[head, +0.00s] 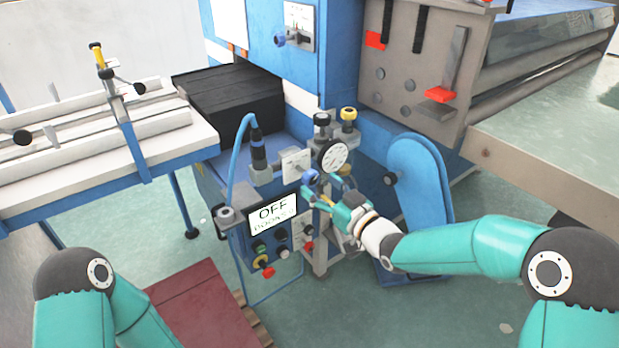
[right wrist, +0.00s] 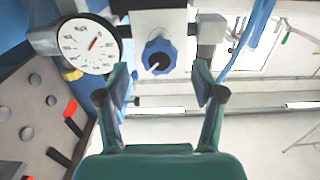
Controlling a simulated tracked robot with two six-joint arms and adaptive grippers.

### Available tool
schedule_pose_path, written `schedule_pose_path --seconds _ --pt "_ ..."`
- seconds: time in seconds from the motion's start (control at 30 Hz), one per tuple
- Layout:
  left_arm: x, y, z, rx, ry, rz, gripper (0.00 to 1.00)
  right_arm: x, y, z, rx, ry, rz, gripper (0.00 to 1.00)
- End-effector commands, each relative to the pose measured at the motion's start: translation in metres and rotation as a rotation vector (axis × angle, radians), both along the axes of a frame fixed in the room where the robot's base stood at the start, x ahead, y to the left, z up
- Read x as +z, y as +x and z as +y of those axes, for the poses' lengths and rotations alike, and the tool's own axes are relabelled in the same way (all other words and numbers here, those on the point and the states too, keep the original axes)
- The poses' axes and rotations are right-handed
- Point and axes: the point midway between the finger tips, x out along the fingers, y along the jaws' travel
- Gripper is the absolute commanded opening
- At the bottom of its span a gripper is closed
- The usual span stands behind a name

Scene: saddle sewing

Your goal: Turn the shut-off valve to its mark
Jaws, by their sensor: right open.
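The shut-off valve appears to be the blue lobed knob (right wrist: 159,56) with a pale pointer, in front of a white plate (right wrist: 160,20) beside the round gauge. In the head view the blue knob (head: 310,177) sits below the gauge, near the white plate (head: 296,163). My right gripper (head: 328,190) is open and empty in front of the knob. In the right wrist view its fingertips (right wrist: 162,82) stand apart on either side of the knob's line, with the knob beyond them, apparently untouched. The plate's mark is too small to read. My left gripper is out of view.
The round gauge (head: 332,156) is close to my right gripper. A display reading OFF (head: 272,212) and several buttons are below left. A blue hose (head: 238,150) loops at the left. A blue rounded guard (head: 422,175) stands right. A white-topped bench (head: 90,155) stands left.

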Motion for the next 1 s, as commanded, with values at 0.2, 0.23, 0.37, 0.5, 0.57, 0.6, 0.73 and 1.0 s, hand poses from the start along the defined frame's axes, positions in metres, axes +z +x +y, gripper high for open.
schedule_pose_path --seconds 0.2,0.23,0.37,0.5,0.57,0.6,0.73,1.0 --pt "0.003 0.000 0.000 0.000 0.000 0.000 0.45 0.000 0.024 0.018 0.001 0.001 -0.001 0.68" --pt "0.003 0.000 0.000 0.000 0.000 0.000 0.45 0.000 0.025 0.019 0.001 0.001 -0.001 0.68" --pt "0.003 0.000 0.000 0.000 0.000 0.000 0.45 -0.001 0.030 0.022 0.000 0.000 0.001 0.68" --pt "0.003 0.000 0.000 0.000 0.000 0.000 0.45 0.000 0.031 0.023 0.000 0.001 0.001 0.68" --pt "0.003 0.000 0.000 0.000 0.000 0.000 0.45 0.000 0.031 0.023 0.000 0.001 0.001 0.68" --pt "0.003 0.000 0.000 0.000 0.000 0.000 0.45 0.000 0.031 0.023 0.000 0.000 0.001 0.68" --pt "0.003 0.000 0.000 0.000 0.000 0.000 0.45 0.000 0.030 0.023 0.001 0.001 0.001 0.51" --pt "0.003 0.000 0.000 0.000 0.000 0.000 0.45 0.000 0.030 0.023 0.001 0.001 0.001 0.07"
